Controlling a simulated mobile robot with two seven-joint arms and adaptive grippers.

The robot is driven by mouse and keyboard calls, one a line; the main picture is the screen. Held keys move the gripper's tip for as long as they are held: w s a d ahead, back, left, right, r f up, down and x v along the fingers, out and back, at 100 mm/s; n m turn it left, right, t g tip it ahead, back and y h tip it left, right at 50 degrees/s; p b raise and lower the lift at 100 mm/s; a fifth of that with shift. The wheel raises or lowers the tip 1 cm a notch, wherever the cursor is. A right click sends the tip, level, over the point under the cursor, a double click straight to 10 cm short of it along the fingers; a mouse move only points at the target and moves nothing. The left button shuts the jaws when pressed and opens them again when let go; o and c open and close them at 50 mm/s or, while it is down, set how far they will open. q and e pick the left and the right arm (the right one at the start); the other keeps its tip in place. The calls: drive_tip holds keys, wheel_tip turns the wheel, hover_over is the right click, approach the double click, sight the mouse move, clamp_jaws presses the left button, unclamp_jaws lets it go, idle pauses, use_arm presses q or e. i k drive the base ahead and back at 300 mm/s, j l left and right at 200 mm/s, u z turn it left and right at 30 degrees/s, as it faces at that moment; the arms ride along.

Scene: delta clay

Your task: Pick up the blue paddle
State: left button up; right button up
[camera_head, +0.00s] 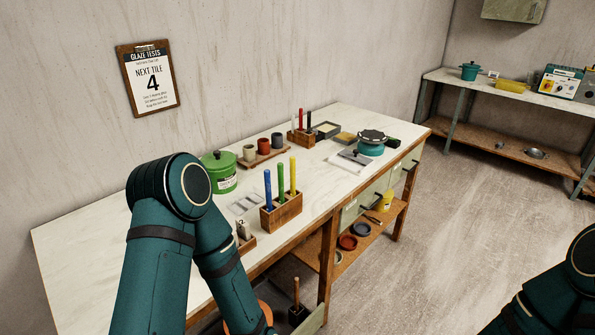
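A blue stick-like paddle (268,188) stands upright in a small wooden block holder (283,216) near the front edge of the white-topped workbench (115,240). A green paddle (281,184) and a yellow paddle (293,175) stand beside it in the same holder. The lower part of the blue paddle is hidden inside the holder. My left arm is bent to the left of the holder, and its lower part runs out of the bottom of the picture. My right arm shows only at the bottom right corner. Neither gripper is in view.
A green lidded pot (220,172) stands behind and left of the holder. Cups (264,146) on a board, a second holder (300,136) with sticks and a teal pot (371,145) stand farther back. A side table (530,95) is at the right; the floor between is clear.

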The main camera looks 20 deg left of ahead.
sight(269, 193)
drive_tip(key=i+u, duration=0.1)
drive_tip(key=u, duration=2)
drive_tip(key=l+u, duration=0.4)
drive_tip(key=k+l+u, duration=0.2)
drive_tip(key=l+u, duration=0.15)
drive_tip(key=k+l+u, duration=0.1)
drive_tip(key=l, duration=0.25)
drive_tip(key=k+l+u, duration=0.1)
drive_tip(key=l, duration=0.2)
drive_tip(key=k+l, duration=0.15)
drive_tip(key=l, duration=0.2)
drive_tip(key=u, duration=0.05)
